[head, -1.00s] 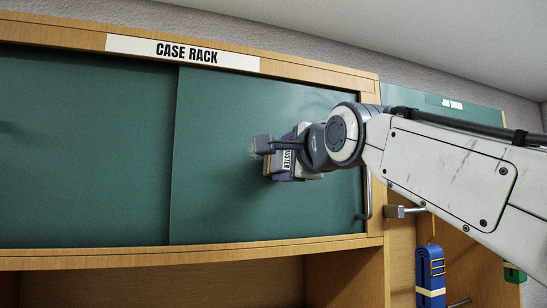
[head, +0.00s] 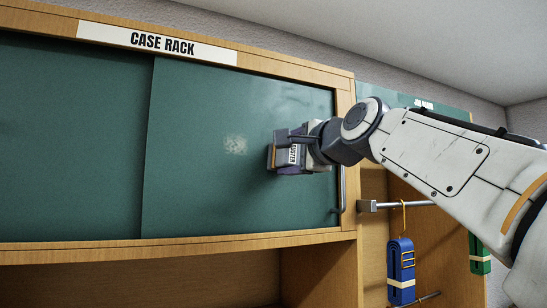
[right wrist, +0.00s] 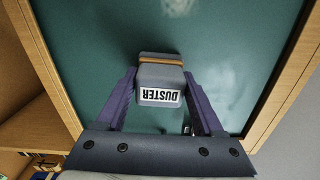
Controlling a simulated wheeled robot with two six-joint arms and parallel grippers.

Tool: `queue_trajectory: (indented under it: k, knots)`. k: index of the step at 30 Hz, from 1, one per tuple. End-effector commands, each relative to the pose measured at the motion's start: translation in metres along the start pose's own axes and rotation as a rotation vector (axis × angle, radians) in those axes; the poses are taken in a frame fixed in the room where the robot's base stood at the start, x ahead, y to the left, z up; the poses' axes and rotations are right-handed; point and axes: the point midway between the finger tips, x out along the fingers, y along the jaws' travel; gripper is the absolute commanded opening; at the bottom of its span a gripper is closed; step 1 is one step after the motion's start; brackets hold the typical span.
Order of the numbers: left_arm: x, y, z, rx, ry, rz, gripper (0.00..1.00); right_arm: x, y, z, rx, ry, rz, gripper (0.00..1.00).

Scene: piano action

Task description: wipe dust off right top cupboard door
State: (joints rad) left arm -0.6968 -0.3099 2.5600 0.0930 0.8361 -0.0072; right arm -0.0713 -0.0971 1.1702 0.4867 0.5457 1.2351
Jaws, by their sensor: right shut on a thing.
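The right top cupboard door (head: 195,180) is a green panel in a wooden frame under the "CASE RACK" sign. A pale dust patch (head: 235,145) shows near its middle, and a fainter haze lies higher to the right. In the right wrist view a pale patch (right wrist: 175,5) shows at the top edge. My right gripper (head: 285,152) is shut on a grey duster (right wrist: 160,82) labelled "DUSTER", with a tan band. The duster is right of the dust patch, at or close to the door; contact cannot be told. My left gripper is not in view.
A vertical metal handle (head: 342,190) is at the door's right edge. A metal bar (head: 400,205) juts out below right, with a blue strap bundle (head: 401,270) hanging nearby. A green bundle (head: 480,252) hangs farther right. An open shelf lies below the door.

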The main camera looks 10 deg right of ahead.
Motion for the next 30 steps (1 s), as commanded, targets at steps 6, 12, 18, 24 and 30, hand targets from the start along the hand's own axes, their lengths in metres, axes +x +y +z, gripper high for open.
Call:
queue_trajectory:
  k: [6,12,18,24,30]
  knots:
    - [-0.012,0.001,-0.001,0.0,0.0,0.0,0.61,0.001,-0.011,-0.001,-0.001,0.004,0.0,0.25]
    - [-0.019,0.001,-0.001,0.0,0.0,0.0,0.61,-0.001,-0.019,0.002,0.0,0.002,0.0,0.25]
    - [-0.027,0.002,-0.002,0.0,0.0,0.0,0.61,-0.002,-0.018,0.018,-0.001,-0.001,0.001,0.25]
    - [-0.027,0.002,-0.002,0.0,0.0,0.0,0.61,-0.003,-0.015,0.035,-0.001,-0.001,0.0,0.25]
    - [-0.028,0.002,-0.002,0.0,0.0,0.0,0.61,-0.003,-0.014,0.04,-0.001,0.001,-0.001,0.25]
